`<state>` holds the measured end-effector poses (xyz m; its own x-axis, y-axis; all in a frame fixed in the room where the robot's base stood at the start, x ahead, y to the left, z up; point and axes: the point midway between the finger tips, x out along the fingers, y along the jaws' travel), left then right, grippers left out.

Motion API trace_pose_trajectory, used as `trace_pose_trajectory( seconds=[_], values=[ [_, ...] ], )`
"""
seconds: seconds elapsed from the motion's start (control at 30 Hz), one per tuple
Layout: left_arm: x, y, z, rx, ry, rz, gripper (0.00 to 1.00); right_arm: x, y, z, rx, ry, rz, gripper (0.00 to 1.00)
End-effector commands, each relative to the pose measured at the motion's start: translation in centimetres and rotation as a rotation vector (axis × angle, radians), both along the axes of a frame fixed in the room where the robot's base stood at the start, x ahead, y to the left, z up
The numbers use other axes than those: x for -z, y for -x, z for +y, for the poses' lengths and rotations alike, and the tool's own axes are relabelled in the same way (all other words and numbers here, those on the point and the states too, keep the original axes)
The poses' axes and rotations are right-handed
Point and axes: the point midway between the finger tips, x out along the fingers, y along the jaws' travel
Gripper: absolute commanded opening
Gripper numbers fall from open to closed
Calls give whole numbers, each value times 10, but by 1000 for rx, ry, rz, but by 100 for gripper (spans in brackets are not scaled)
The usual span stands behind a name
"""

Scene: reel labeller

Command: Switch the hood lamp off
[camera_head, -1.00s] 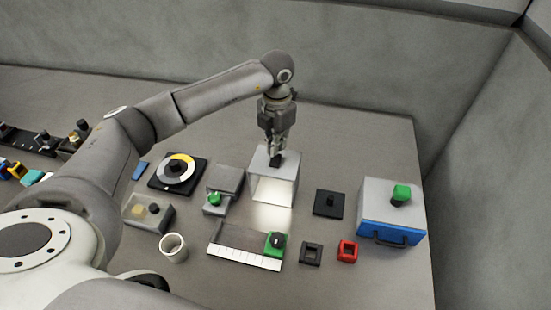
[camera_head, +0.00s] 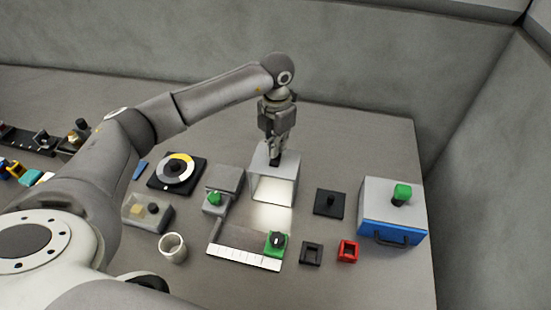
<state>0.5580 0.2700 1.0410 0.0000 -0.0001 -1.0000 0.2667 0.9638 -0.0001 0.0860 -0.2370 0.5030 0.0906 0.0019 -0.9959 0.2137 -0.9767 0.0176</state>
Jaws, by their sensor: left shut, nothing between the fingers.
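The hood (camera_head: 287,188) is a pale grey box with an open front, near the middle of the table. Its lamp is lit: the inside is bright and a light patch lies on the table in front. A small black switch (camera_head: 275,161) sits on the hood's top, partly hidden by my fingers. My left gripper (camera_head: 272,154) points down at the switch, shut with nothing held. Its tips are at or just above the switch; I cannot tell whether they touch. My right gripper is not in view.
A dial plate (camera_head: 158,183) and a grey block with a green knob (camera_head: 214,198) stand left. In front are a white cup (camera_head: 173,248) and a ruled plate (camera_head: 240,259). Right are a black pad (camera_head: 328,204) and a blue-fronted box (camera_head: 390,229). The table behind the hood is clear.

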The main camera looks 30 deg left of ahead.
Motion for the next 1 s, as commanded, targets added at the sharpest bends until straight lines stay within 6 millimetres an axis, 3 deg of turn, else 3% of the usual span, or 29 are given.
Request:
trace_pose_trajectory(
  seconds=[1.0],
  values=[
    [17,0,0,0,0,1,0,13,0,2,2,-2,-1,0]
  ],
)
